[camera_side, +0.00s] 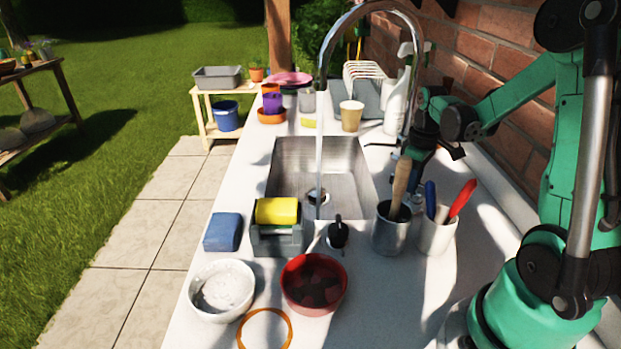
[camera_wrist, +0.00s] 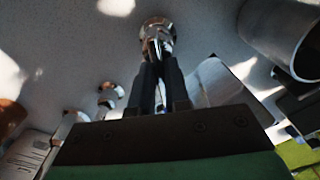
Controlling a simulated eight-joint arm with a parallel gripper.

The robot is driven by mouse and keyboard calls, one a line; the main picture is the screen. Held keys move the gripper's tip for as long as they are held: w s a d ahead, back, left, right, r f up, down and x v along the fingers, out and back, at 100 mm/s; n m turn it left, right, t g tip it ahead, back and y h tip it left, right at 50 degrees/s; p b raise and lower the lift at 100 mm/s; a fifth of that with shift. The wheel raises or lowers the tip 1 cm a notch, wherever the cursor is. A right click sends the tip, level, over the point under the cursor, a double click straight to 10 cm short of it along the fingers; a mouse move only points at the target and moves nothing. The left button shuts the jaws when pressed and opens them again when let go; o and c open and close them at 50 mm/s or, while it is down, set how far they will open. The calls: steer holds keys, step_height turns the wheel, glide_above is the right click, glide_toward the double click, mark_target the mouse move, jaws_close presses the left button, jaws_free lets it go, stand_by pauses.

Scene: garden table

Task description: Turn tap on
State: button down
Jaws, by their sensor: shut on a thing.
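The tall chrome tap (camera_side: 409,60) curves over the metal sink (camera_side: 322,150). A thin clear stream of water (camera_side: 319,150) falls from its spout into the basin. In the wrist view my gripper (camera_wrist: 157,62) has its two dark fingers close together on the small chrome tap handle (camera_wrist: 157,32), near its round base on the white counter. In the side view my teal and black arm reaches in from the right to the tap's foot. The fingertips and handle there are largely hidden behind the wooden-handled tool and metal cup.
A metal cup (camera_side: 390,232) and a white cup (camera_side: 436,236) of tools stand close in front of my gripper. A spray bottle (camera_side: 395,105) and tan cup (camera_side: 351,116) stand behind the sink. A brick wall (camera_side: 505,60) borders the right. Bowls, including a red one (camera_side: 314,300), stand in front.

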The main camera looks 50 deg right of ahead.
steer(key=c, duration=0.9)
jaws_free()
steer(key=shift+o, duration=0.2)
steer(key=shift+r, duration=2.8)
steer(key=a+r+t, duration=0.1)
steer(key=a+t, duration=0.2)
steer(key=a, duration=0.7)
steer(key=w+a+r+m+t, duration=0.1)
steer(key=a+t, duration=0.3)
steer(key=a, duration=0.6)
steer(key=shift+w+r, duration=0.25)
steer(key=shift+r, duration=0.55)
